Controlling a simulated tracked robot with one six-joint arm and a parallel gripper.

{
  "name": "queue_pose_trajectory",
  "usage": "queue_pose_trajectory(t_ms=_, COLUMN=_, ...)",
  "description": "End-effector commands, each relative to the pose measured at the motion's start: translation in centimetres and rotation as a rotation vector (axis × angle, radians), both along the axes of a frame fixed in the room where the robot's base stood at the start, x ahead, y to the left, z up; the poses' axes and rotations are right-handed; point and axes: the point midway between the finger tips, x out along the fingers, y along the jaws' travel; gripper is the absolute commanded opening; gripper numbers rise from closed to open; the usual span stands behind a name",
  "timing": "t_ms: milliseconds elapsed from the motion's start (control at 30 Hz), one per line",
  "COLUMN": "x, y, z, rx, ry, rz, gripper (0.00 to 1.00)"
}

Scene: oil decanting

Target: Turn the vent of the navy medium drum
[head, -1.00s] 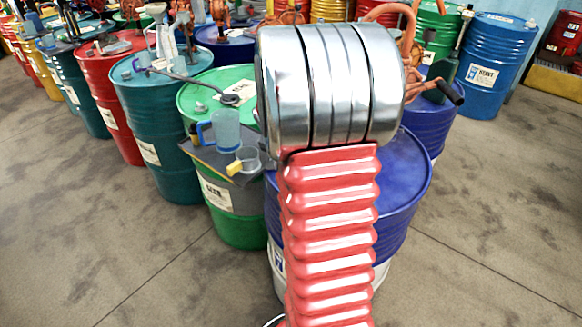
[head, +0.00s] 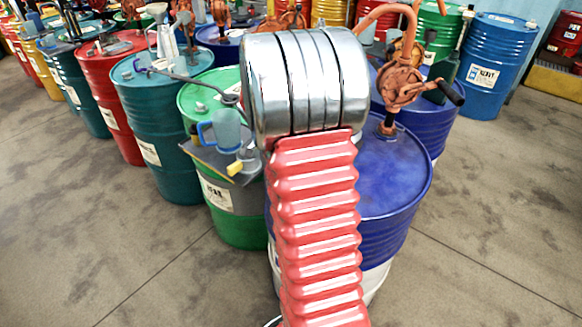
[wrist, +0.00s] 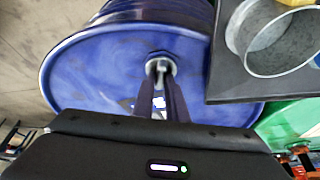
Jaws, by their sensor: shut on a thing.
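The navy drum (head: 392,176) stands upright in front, with a white lower part; my arm covers its left side in the head view. In the wrist view its blue lid (wrist: 95,70) fills the upper middle. The vent (wrist: 160,62), a small metal fitting, sits on the lid near the tips of my gripper (wrist: 159,78). The narrow dark fingers are shut on the vent. In the head view my gripper is hidden behind my arm.
An orange hand pump (head: 400,85) stands on the drum's far side. At left, a dark tray (head: 222,160) carries a blue jug (head: 225,130) and a metal cup over a green drum (head: 237,228). In the wrist view the tray (wrist: 225,88) is close at right. Floor in front is clear.

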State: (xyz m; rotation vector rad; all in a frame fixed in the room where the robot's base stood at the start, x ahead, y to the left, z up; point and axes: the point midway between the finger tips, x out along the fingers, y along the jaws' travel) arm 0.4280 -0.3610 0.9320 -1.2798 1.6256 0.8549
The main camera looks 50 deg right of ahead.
Motion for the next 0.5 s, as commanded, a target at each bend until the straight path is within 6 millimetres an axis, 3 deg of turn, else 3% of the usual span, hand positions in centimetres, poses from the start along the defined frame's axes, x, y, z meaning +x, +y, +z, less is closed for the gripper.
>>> queue_pose_trajectory(t_ms=367, x=0.02, y=-0.06, z=0.03, rx=0.000, ry=-0.001, rz=-0.008, gripper=0.00)
queue_pose_trajectory(t_ms=400, x=0.02, y=-0.05, z=0.03, rx=0.000, ry=-0.001, rz=-0.008, gripper=0.14)
queue_pose_trajectory(t_ms=500, x=0.01, y=-0.05, z=0.03, rx=0.000, ry=-0.001, rz=-0.008, gripper=0.21)
